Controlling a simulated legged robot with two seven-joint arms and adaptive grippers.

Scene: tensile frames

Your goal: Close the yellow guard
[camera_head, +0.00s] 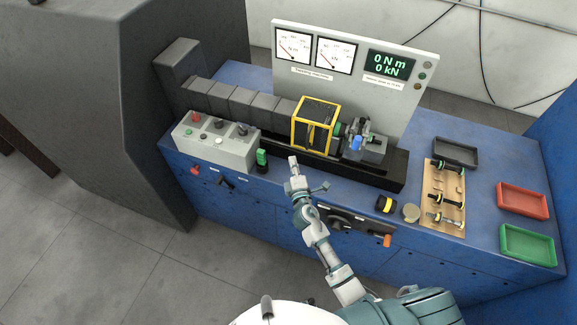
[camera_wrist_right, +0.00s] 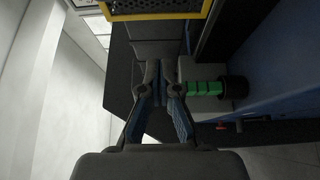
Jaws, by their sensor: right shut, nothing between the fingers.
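The yellow guard (camera_head: 316,126) is a yellow-edged box with dark panels on the grey machine bed, left of the grey tailstock part with a blue piece. From these views I cannot tell how far it is open. In the right wrist view its yellow edge and mesh (camera_wrist_right: 157,14) cross the top. My right gripper (camera_head: 293,161) is in front of the guard, at its lower left and apart from it. In the wrist view the right gripper (camera_wrist_right: 160,70) has its fingertips together with nothing between them. My left gripper is not in view.
A green-and-black handle (camera_head: 262,158) stands just left of my right gripper; it also shows in the wrist view (camera_wrist_right: 204,88). A grey control box (camera_head: 215,143) is at left. A gauge panel (camera_head: 352,62) stands behind. A tool board (camera_head: 441,197) and trays (camera_head: 527,243) lie right.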

